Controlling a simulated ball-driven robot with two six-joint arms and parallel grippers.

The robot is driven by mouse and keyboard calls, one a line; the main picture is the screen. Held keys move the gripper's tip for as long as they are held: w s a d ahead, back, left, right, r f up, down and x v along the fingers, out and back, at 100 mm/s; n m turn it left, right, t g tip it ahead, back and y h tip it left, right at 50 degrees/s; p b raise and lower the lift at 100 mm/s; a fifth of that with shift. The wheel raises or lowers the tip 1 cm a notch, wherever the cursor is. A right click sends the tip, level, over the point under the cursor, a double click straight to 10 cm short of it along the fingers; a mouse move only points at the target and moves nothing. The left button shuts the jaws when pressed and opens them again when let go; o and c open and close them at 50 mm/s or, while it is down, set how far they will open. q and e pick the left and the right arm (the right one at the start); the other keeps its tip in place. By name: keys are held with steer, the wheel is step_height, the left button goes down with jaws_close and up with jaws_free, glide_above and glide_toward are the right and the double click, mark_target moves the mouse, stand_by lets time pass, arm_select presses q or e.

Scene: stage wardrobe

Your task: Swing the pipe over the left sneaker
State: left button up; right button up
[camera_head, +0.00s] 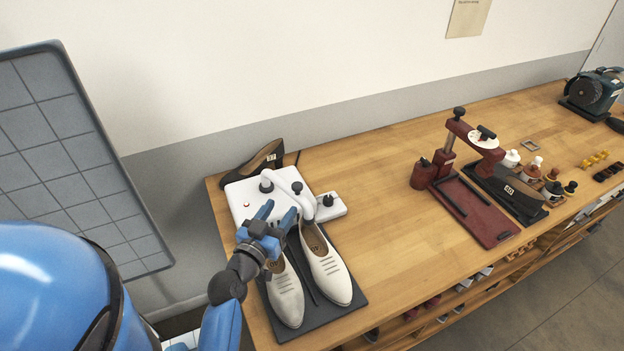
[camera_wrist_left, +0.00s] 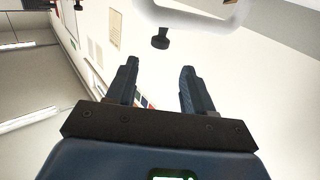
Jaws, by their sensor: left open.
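The white curved pipe (camera_head: 287,179) rises from a white base unit (camera_head: 240,196) and bends to the right. Its outlet end hangs above the heel of the right sneaker (camera_head: 328,275). A dark knob (camera_head: 297,187) sits on the pipe. The left sneaker (camera_head: 285,296), white with slits, lies beside it on a dark mat (camera_head: 340,316). My left gripper (camera_head: 277,212) is open and empty, left of the pipe's outlet, and hides the left sneaker's heel. In the left wrist view, a white rounded part, seemingly the pipe (camera_wrist_left: 200,14), is beyond the open fingers (camera_wrist_left: 158,78). My right gripper is out of view.
A small white box with a dark knob (camera_head: 329,203) is right of the pipe. A dark red press (camera_head: 478,209) stands farther right, with bottles nearby. The bench (camera_head: 385,190) between is clear.

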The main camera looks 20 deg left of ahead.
mark_target(295, 187)
arm_select(q)
steer(key=shift+m, duration=0.3)
steer(key=w+p, duration=0.4)
steer(key=w, duration=0.5)
steer(key=shift+r, duration=0.1)
steer(key=shift+w, duration=0.6)
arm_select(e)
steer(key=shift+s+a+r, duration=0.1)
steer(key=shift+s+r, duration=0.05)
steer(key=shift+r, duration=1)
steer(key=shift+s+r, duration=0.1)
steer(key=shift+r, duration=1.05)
arm_select(q)
steer(key=shift+c, duration=0.3)
jaws_close()
